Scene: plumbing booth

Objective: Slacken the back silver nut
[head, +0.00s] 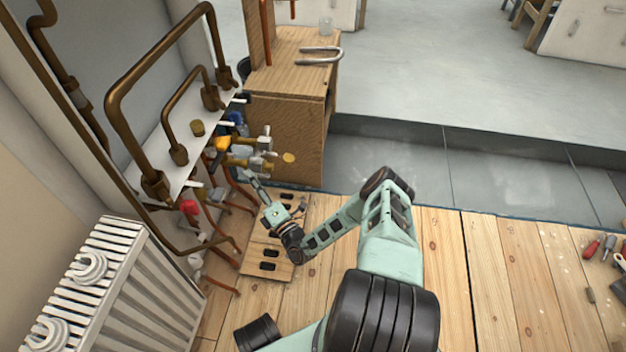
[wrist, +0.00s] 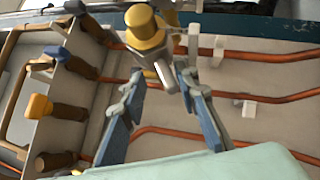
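Silver valve fittings with brass parts stick out from the pipe panel in the head view. The back silver nut (head: 265,142) is the farther one, and a nearer silver fitting (head: 257,163) sits just in front of it. My gripper (head: 246,178) is low beside these fittings. In the wrist view my gripper (wrist: 162,82) has its two blue-padded fingers spread apart. A silver fitting (wrist: 158,70) with a brass cap (wrist: 145,27) lies at and just beyond the fingertips. I cannot tell which nut this is, or whether either finger touches it.
Copper pipes (wrist: 270,96) run along the panel, with blue and yellow handles (wrist: 40,106) at left. A wooden cabinet (head: 287,135) stands close behind the fittings. A white radiator (head: 125,285) is at front left. The wooden floor (head: 450,260) at right is mostly clear.

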